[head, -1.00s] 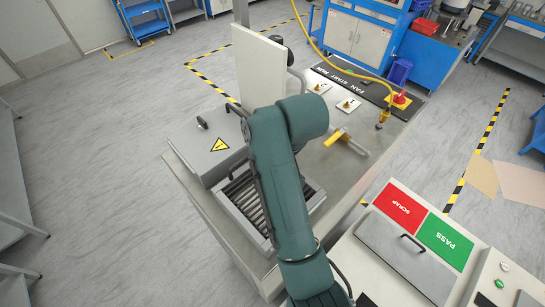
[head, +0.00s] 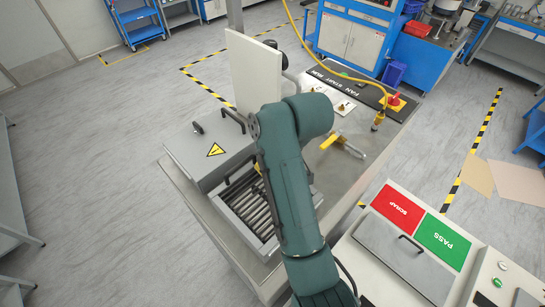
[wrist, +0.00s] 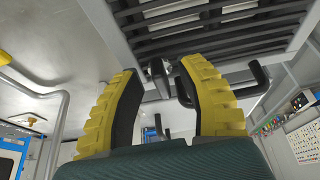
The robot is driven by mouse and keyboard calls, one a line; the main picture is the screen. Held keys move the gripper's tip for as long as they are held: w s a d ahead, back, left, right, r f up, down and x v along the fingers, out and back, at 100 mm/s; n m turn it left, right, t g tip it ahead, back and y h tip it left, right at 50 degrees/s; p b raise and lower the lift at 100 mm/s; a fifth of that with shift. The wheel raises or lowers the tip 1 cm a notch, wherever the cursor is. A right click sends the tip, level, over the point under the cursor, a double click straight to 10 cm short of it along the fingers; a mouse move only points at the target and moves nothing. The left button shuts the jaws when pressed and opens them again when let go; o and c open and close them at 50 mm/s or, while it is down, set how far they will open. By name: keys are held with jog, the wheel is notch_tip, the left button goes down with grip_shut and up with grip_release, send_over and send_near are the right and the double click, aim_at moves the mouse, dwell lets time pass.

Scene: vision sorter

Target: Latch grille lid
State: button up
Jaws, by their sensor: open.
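The grille (head: 256,205), dark slats in a grey frame, lies beside the grey box with a yellow warning label in the head view. In the wrist view the grille (wrist: 215,28) fills the top of the picture. My gripper (wrist: 162,68) is open, its two yellow-backed fingers pointing toward the grille's edge. A dark upright fitting (wrist: 158,78) shows in the gap between the fingertips; I cannot tell whether they touch it. A black bent handle (wrist: 248,85) shows behind and beside the right finger. In the head view my arm hides the gripper and part of the grille.
The grey box (head: 205,152) and an upright white panel (head: 254,70) stand close to my arm. A yellow-handled fitting (head: 334,141) lies on the bench top to the right. A grey lidded station (head: 400,260) with red and green panels stands at the lower right.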

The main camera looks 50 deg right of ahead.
jog(key=v, duration=1.1)
jog(key=shift+s+r, duration=0.25)
jog(key=shift+r, duration=0.1)
jog(key=w+a+f+n, duration=0.1)
jog(key=w+a+f, duration=0.1)
jog(key=a, duration=0.1)
jog(key=w+a+f, duration=0.2)
jog(key=w+a, duration=0.1)
jog(key=a, duration=0.1)
jog(key=w+a+f+n, duration=0.1)
jog(key=w+a+f, duration=0.1)
jog(key=w+a, duration=0.1)
jog(key=shift+a+f+n+y, duration=0.1)
jog(key=shift+a+n+y, duration=0.25)
jog(key=shift+a, duration=0.4)
jog(key=w+a+r+t, duration=0.3)
jog(key=w+a+t, duration=0.25)
jog(key=a, duration=0.35)
jog(key=s+r+m+t, duration=0.1)
jog(key=s+r+t, duration=0.3)
jog(key=r, duration=0.3)
jog(key=s+a+r+t+h, duration=0.1)
jog(key=s+r+t, duration=0.3)
jog(key=r, duration=0.4)
jog(key=s+a+r+m+t, duration=0.1)
jog(key=s+r+t, duration=0.3)
jog(key=r, duration=0.3)
jog(key=shift+s+r+m, duration=0.25)
jog(key=shift+s+m, duration=0.1)
jog(key=shift+s, duration=0.15)
